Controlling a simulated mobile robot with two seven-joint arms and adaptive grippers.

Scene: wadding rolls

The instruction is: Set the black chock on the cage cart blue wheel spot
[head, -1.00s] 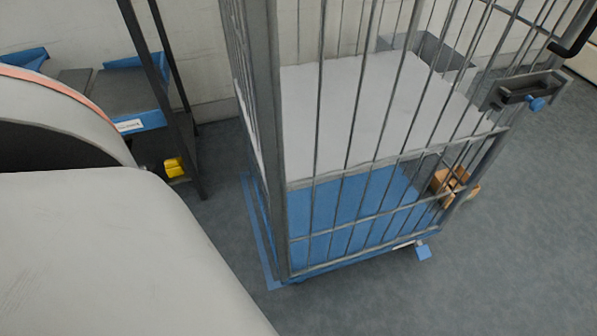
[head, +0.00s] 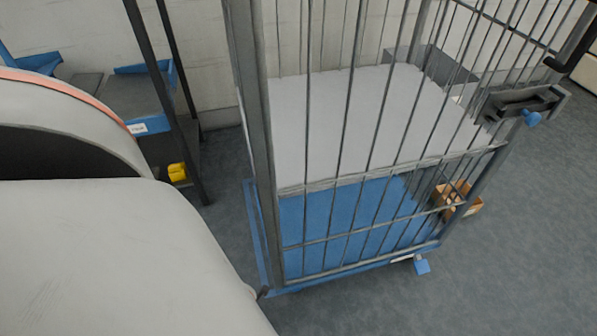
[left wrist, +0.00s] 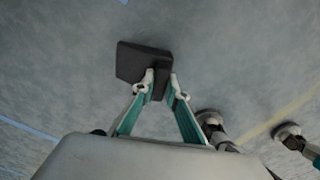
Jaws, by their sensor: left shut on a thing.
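My left gripper (left wrist: 161,84) is shut on the black chock (left wrist: 136,61), a dark block held at its near edge above the grey floor in the left wrist view. In the head view my pale left arm covers the lower left and hides the chock. The cage cart (head: 262,150) stands upright right of my arm. Which is the wheel spot, I cannot tell. My right gripper (left wrist: 250,126) appears open and empty in the left wrist view.
A dark shelf rack (head: 172,100) with blue bins and a yellow item (head: 177,172) stands at the left back by the wall. A cardboard box (head: 471,208) lies behind the cart's right side. Floor in front and right of the cart is clear.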

